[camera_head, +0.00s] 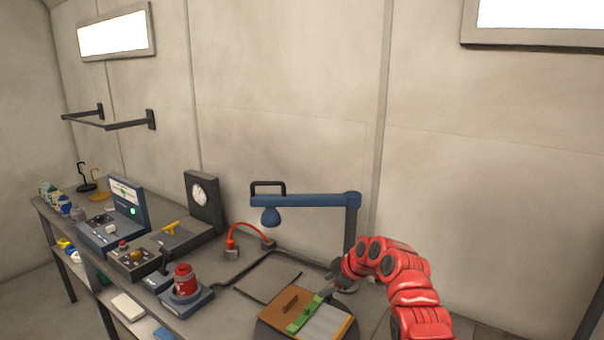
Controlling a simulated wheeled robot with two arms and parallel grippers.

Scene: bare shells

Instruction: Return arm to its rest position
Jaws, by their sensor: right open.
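My right arm, red and segmented, comes in from the lower right of the head view. Its grey gripper (332,287) is open, low over the bench beside a board with a green part (305,314) on it. I cannot tell whether the fingers touch the green part. My left gripper is not in view.
A blue lamp (310,200) stands behind my right arm. The long grey bench (215,262) runs to the left, with a red-topped device (184,281), a control box (132,260) and a blue console (127,203).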

